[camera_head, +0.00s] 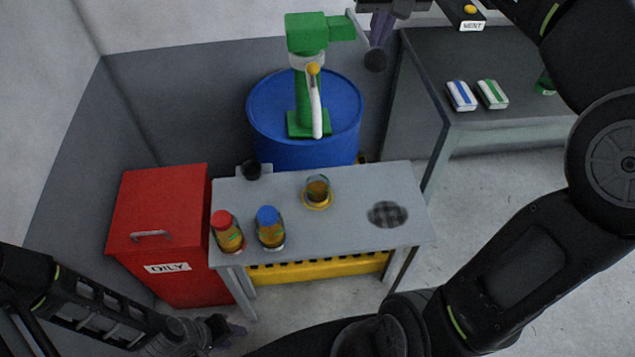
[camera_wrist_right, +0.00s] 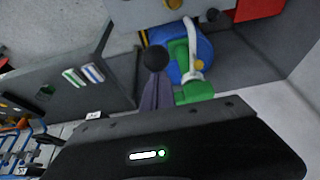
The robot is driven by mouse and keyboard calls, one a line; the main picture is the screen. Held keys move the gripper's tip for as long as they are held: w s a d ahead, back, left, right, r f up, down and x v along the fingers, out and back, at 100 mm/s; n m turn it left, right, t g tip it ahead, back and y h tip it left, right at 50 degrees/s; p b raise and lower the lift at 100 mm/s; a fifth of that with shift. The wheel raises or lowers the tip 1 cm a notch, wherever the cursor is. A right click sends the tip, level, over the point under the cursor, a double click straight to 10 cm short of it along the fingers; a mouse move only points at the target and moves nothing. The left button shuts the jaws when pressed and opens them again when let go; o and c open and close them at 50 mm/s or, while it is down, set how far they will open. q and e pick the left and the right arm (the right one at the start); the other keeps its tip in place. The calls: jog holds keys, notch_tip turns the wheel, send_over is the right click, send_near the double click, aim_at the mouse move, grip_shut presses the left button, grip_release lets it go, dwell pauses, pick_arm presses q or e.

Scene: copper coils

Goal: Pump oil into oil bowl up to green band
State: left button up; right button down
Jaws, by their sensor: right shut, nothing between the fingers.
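A green pump (camera_head: 304,90) stands on a blue drum (camera_head: 262,115) behind the small grey table. It has a long white curved part (camera_head: 317,110) and a yellow knob (camera_head: 313,69). The oil bowl (camera_head: 317,188), a small glass with amber oil on a yellow base, stands mid-table. Its green band is too small to make out. My right gripper (camera_head: 379,44) is shut and right of the pump head. A black ball (camera_wrist_right: 154,58) shows at its fingertips; whether they touch is unclear. My left gripper (camera_head: 228,332) is low, in front of the table; its jaw state is unclear.
A red-capped bottle (camera_head: 227,234) and a blue-capped bottle (camera_head: 270,230) stand front-left on the table (camera_head: 345,232). A dark mesh patch (camera_head: 389,214) is at right. A red OILY bin (camera_head: 160,210) stands left. A darker bench (camera_head: 430,75) with two striped packs is at right.

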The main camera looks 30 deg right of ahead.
notch_tip(320, 180, up, 10)
jog(key=p, duration=0.8)
jog(key=shift+w+d+f, duration=0.15)
jog(key=shift+w+f, duration=0.1)
jog(key=shift+w, duration=0.2)
